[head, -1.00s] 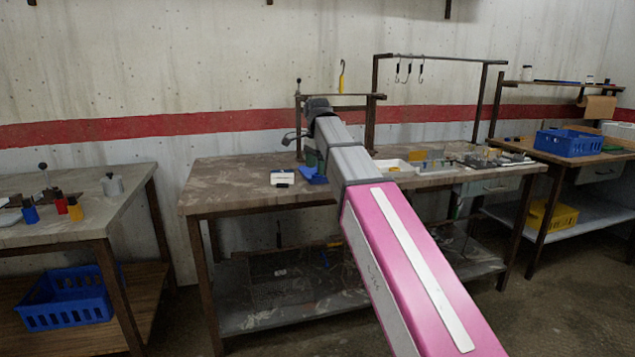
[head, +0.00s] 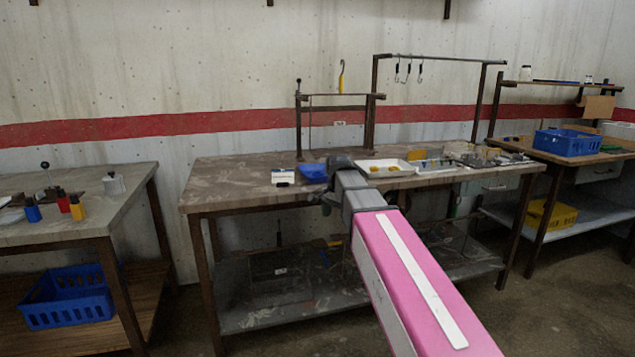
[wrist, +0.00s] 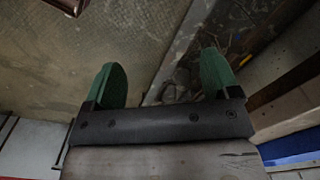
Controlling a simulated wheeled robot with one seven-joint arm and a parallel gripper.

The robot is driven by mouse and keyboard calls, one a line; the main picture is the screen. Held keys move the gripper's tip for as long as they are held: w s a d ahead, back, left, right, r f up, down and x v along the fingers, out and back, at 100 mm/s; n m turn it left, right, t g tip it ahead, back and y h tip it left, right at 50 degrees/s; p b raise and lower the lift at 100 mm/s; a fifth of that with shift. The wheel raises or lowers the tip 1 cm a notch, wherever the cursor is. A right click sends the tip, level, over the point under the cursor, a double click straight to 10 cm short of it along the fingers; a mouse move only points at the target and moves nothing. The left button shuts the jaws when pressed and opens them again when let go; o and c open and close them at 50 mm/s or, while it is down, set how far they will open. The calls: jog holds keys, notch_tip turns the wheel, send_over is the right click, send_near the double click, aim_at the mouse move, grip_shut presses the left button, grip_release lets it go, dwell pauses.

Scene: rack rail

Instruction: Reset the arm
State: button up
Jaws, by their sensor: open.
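My arm is pink, white and grey and reaches across the head view to the front edge of the middle bench (head: 235,180). My gripper (wrist: 162,75) shows in the wrist view with two green fingers spread apart and nothing between them. It points at a blurred floor and lower-shelf area. In the head view the gripper itself is mostly hidden by the dark wrist.
A white box (head: 283,177), a blue bin (head: 313,171) and a white tray (head: 385,168) sit on the middle bench close to my wrist. Several dark hooks hang from the taller rail (head: 440,59). A left bench (head: 110,200) and a right bench (head: 560,155) flank it.

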jog(key=s+d+f+n, duration=0.4)
jog(key=s+d+f, duration=0.2)
jog(key=f, duration=0.7)
jog(key=s+d+f+n, duration=0.4)
jog(key=s+d+f, duration=0.2)
jog(key=s+f, duration=0.4)
notch_tip(320, 180, down, 4)
jog(key=shift+s+d+r+n, duration=0.15)
jog(key=shift+s+r+n, duration=0.05)
jog(key=shift+n, duration=0.1)
